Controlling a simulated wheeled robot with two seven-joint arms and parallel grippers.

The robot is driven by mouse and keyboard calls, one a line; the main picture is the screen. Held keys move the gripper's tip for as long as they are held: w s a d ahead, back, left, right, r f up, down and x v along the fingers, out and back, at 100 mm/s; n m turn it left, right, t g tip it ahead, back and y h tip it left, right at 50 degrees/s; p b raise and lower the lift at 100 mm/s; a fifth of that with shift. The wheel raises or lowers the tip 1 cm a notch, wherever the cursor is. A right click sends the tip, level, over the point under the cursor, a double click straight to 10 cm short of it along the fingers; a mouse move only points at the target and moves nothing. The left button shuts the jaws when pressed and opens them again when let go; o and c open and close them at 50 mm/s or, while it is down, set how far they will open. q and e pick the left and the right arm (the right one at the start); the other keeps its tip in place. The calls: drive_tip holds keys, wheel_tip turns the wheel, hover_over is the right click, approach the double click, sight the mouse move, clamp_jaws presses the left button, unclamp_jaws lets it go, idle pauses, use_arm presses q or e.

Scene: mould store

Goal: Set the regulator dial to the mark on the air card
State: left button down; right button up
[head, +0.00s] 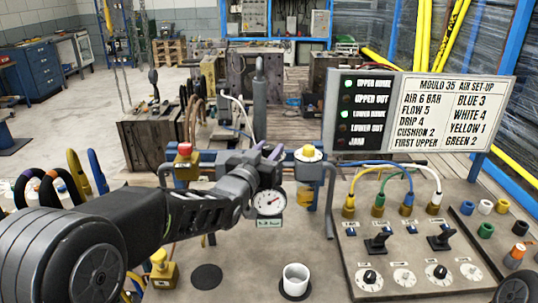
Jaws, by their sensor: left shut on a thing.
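A round white gauge (268,203) with a dark rim hangs on the blue pipe frame in the middle. Its needle points to the upper right, but its numbers are too small to read. My left gripper (264,153) is just above the gauge, shut on the regulator dial, which its fingers and wrist mostly hide. The dial's setting cannot be read. My right gripper is not in view.
A red button (184,148) and a yellow-topped fitting (308,152) flank my left gripper on the frame. A panel (395,258) with hoses, levers and knobs is at right. A white cup (295,279) stands in front. Indicator lights (347,114) adjoin the card.

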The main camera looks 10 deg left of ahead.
use_arm(q)
drive_tip(key=shift+r, duration=0.15)
drive_tip(key=c, duration=1)
unclamp_jaws()
drive_tip(key=shift+r, duration=0.1)
drive_tip(key=shift+s, duration=0.1)
drive_tip(key=shift+s+a, duration=0.2)
drive_tip(key=shift+s, duration=1.05)
drive_tip(key=shift+s+a, duration=0.15)
drive_tip(key=shift+s, duration=1.15)
drive_tip(key=shift+s+a, duration=0.2)
drive_tip(key=shift+s, duration=1.05)
